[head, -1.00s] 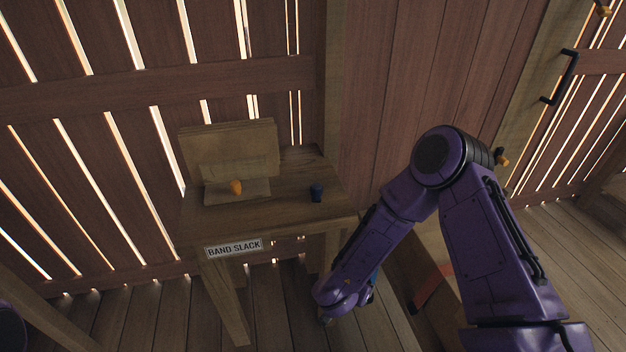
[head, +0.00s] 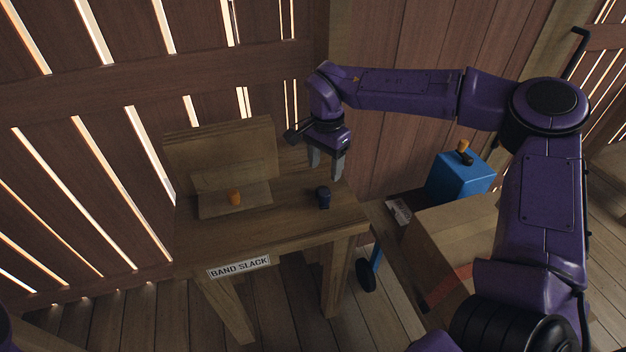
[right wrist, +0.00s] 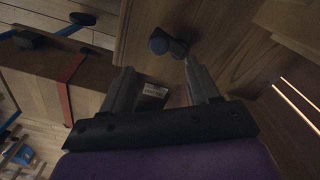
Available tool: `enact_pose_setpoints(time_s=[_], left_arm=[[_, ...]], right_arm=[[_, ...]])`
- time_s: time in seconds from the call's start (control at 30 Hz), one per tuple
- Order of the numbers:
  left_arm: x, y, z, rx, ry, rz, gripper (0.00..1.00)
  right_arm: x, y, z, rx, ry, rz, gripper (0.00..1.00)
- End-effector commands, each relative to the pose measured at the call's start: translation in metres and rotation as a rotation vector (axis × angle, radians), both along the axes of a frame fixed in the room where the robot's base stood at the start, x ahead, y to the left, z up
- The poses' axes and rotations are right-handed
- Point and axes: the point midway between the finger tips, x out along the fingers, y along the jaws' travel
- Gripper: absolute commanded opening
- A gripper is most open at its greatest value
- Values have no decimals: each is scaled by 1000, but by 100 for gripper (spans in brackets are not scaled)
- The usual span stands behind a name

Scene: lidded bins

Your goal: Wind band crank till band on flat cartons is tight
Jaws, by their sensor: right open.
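My right gripper (head: 327,172) is open and empty above the right side of the wooden table, pointing down. A small dark blue knob-like crank (head: 323,197) stands on the tabletop just below and slightly nearer than its fingertips. In the right wrist view the crank (right wrist: 168,43) shows a round blue knob and a dark arm, beyond the open fingers and apart from them. My left gripper is not in view.
A sign (head: 239,267) on the table's front edge reads "BAND SLACK". Right of the table are a brown box (head: 440,240) with a red stripe and a blue box (head: 462,178) with an orange-topped knob. Slatted wooden walls stand close behind the table.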

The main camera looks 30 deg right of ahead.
Motion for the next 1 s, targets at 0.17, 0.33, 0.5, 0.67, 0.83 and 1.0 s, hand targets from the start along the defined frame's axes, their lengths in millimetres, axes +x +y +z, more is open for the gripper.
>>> enact_pose_setpoints(time_s=[0.17,0.33,0.5,0.67,0.83,1.0], left_arm=[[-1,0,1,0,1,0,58],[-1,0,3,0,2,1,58],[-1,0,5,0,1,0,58],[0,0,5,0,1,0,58],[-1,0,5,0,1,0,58],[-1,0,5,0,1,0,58]], right_arm=[[-2,-1,-16,4,5,6,61],[-3,-2,-55,3,6,4,61],[-2,-1,-88,3,5,5,61],[-1,-1,-103,2,2,6,61],[-1,0,-105,2,0,7,61],[-1,0,-105,2,1,7,34]])
